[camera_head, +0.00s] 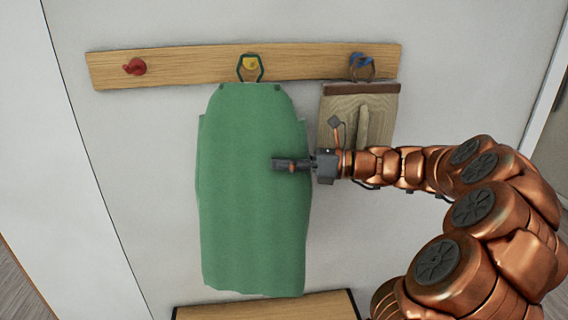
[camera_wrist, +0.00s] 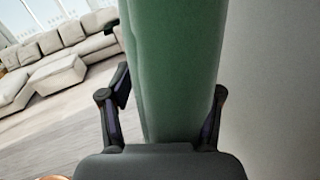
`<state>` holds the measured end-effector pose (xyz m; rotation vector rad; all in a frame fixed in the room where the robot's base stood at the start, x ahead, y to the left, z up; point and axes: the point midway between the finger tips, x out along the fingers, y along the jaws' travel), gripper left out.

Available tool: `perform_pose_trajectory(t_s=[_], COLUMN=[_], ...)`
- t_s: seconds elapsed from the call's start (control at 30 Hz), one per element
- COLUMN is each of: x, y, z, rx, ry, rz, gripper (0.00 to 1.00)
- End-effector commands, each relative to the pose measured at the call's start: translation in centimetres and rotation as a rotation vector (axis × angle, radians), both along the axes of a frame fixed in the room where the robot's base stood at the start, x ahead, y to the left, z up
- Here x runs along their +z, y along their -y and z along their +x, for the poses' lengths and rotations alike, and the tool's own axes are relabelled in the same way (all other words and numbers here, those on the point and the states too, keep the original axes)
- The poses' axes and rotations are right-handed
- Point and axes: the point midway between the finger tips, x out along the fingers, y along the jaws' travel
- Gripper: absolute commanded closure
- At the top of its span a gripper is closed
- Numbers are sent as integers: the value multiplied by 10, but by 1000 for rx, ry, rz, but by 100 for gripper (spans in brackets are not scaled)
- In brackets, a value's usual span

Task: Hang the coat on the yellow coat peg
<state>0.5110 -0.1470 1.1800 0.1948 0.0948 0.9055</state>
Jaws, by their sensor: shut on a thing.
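The green coat (camera_head: 250,200) hangs flat against the wall. Its dark green loop (camera_head: 239,72) is around the yellow peg (camera_head: 250,63) as seen in the head view; whether it bears the weight I cannot tell. My gripper (camera_head: 284,164) is at the coat's right side, about mid-height, shut on the cloth. In the wrist view the coat (camera_wrist: 175,70) stands between the two fingers of my gripper (camera_wrist: 160,122), and it hides part of the fingertips.
A wooden-topped bench (camera_head: 325,307) is below. A sofa (camera_wrist: 80,50) is far off.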

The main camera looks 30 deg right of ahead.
Motion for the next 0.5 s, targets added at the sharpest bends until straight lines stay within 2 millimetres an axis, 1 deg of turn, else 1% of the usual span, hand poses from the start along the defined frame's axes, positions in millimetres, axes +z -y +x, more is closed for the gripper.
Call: perform_pose_trajectory(t_s=[0.5], x=[-2], y=[10], z=[23], rx=[1], ry=[2], rz=[0], gripper=[100])
